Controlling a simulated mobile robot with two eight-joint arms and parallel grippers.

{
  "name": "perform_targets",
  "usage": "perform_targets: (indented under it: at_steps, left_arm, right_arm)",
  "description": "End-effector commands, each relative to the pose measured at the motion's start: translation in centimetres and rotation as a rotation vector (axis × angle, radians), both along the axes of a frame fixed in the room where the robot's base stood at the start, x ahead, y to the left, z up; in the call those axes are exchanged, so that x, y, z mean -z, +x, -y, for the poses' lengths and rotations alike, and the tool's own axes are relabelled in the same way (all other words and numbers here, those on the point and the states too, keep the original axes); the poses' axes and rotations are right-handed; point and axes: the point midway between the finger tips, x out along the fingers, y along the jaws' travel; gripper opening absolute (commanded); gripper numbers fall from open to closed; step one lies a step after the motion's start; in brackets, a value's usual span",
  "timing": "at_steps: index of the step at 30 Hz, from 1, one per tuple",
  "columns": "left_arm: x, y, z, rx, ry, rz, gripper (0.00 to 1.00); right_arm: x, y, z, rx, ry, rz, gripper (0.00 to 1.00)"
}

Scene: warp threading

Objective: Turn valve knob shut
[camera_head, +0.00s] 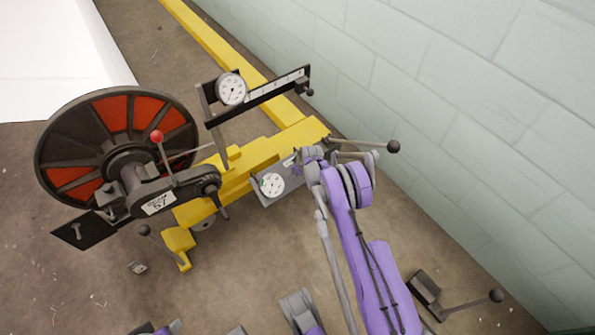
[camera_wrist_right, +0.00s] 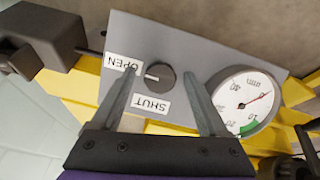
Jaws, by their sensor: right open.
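The round dark valve knob (camera_wrist_right: 161,77) sits on a grey panel (camera_wrist_right: 185,45) in the right wrist view. Its white pointer mark faces left, just below the "OPEN" label (camera_wrist_right: 122,63). The "SHUT" label (camera_wrist_right: 150,104) is below the knob. My right gripper (camera_wrist_right: 159,72) is open, with a finger on either side of the knob; I cannot tell whether they touch it. In the head view my right gripper (camera_head: 306,158) is over the panel (camera_head: 268,198) and hides the knob. My left gripper is not in view.
A dial gauge (camera_wrist_right: 246,101) is beside the knob, close to the right finger. A yellow frame (camera_head: 240,176) carries a black and red reel (camera_head: 116,113), a red-knobbed lever (camera_head: 158,137) and another gauge (camera_head: 232,89). A block wall (camera_head: 450,100) stands at right.

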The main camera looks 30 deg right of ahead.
Motion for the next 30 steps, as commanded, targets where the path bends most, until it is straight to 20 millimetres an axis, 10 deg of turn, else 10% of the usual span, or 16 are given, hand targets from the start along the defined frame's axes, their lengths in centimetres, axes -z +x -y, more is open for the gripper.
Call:
perform_targets:
  at_steps: [15,30]
  left_arm:
    - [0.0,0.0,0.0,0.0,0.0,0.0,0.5]
    - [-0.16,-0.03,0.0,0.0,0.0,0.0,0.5]
  right_arm:
    - [-0.04,-0.02,-0.01,0.0,0.0,0.0,0.0]
    - [-0.07,-0.02,-0.12,-0.103,-0.072,0.007,0.0]
